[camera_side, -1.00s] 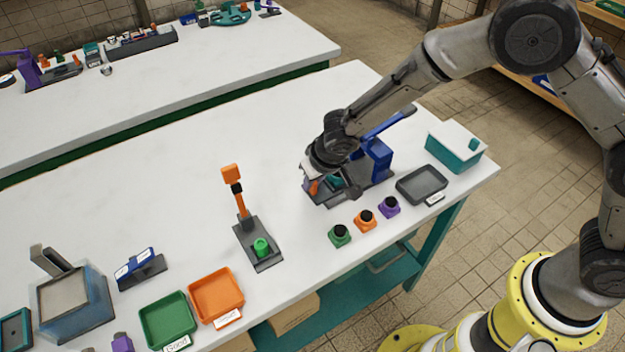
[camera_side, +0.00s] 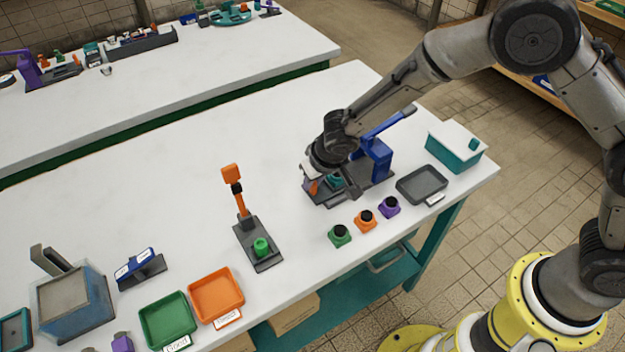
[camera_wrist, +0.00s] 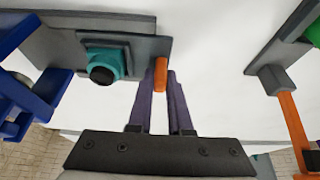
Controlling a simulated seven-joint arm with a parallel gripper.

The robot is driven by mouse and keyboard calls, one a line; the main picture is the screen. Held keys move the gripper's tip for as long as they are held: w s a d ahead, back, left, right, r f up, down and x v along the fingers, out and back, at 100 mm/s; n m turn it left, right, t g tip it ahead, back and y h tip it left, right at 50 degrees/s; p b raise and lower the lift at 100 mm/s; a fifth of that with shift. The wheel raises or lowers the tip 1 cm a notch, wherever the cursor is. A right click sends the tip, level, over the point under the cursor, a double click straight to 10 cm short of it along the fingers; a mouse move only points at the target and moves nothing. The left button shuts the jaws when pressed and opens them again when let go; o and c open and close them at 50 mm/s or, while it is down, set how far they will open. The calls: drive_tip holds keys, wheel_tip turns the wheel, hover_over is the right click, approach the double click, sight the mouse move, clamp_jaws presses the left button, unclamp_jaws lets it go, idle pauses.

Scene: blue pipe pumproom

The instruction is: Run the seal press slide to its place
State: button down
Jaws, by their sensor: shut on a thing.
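The seal press is a blue frame (camera_side: 377,158) with a lever, on a dark grey base (camera_side: 325,201) in the side view. Its grey slide (camera_wrist: 137,45) carries a teal part with a black round top (camera_wrist: 105,68) and an orange upright handle (camera_wrist: 160,72) at one end. My gripper (camera_wrist: 160,88) is shut on the orange handle, one purple finger on each side. In the side view my gripper (camera_side: 312,180) is low over the base's left end, and my wrist hides part of the press. The teal part sits between the handle and the blue frame.
An orange-lever press (camera_side: 240,205) with a green part stands to the left. Green, orange and purple black-topped parts (camera_side: 365,220) stand in front, beside a grey tray (camera_side: 422,182). A teal box (camera_side: 456,148) is at the right. The white table behind the press is clear.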

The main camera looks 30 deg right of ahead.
drive_tip(key=d, duration=1)
drive_tip(key=shift+d, duration=0.1)
drive_tip(key=c, duration=0.9)
unclamp_jaws()
drive_tip(key=shift+o, duration=0.3)
drive_tip(key=shift+r, duration=0.15)
